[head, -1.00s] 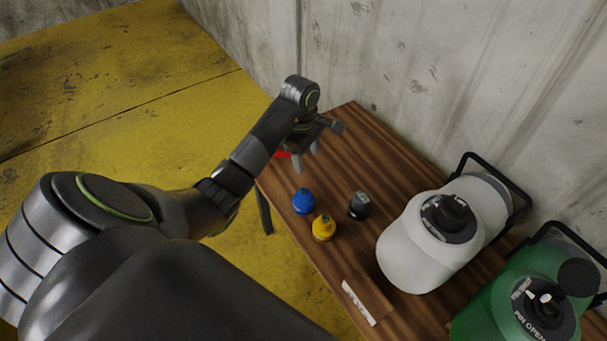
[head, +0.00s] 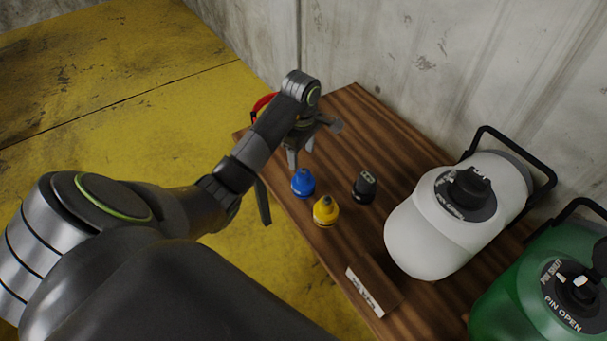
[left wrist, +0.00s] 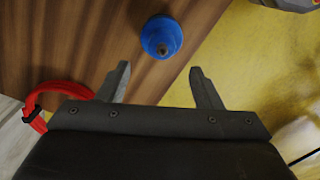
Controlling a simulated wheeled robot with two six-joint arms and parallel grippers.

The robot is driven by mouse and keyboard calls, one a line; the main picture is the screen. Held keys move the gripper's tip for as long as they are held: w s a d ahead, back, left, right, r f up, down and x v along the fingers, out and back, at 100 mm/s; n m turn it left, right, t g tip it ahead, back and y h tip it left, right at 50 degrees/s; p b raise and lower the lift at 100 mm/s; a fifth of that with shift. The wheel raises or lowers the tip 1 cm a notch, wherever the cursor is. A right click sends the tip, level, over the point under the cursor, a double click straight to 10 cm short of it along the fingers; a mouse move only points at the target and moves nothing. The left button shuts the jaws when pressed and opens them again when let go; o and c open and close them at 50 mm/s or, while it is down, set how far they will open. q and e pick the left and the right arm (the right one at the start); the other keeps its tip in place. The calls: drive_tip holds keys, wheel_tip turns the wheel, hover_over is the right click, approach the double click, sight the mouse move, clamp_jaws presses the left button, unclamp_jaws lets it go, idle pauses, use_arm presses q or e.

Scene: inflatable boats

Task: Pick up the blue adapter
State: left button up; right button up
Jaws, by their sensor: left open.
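The blue adapter (head: 303,183) stands upright on the wooden table, near its left edge. It also shows in the left wrist view (left wrist: 161,37), ahead of the fingertips and roughly centred between them. My left gripper (head: 300,158) is open and empty, just behind the blue adapter in the head view. In the left wrist view its two fingers (left wrist: 160,70) are apart with nothing between them. The right gripper is not in view.
A yellow adapter (head: 326,211) and a black adapter (head: 364,187) stand close to the blue one. A white container (head: 420,238) and a green container (head: 520,300) stand to the right. A red loop (left wrist: 38,100) lies left of my gripper.

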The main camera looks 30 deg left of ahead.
sight(303, 170)
use_arm(q)
drive_tip(key=shift+f+b, duration=1.1)
drive_tip(key=shift+f, duration=0.4)
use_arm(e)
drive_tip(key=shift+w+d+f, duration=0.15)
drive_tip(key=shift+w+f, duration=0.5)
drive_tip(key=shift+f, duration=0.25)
use_arm(q)
drive_tip(key=shift+d+f+b, duration=0.2)
drive_tip(key=shift+f+b, duration=0.45)
drive_tip(key=shift+f, duration=0.1)
drive_tip(key=shift+s+d+f+b, duration=0.1)
drive_tip(key=shift+d+f+b, duration=0.05)
drive_tip(key=shift+f+b, duration=0.55)
drive_tip(key=shift+f, duration=1.1)
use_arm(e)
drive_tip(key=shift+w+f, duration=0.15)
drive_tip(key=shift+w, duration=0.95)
use_arm(q)
drive_tip(key=shift+c, duration=0.2)
drive_tip(key=c, duration=1.1)
drive_tip(key=shift+o, duration=0.2)
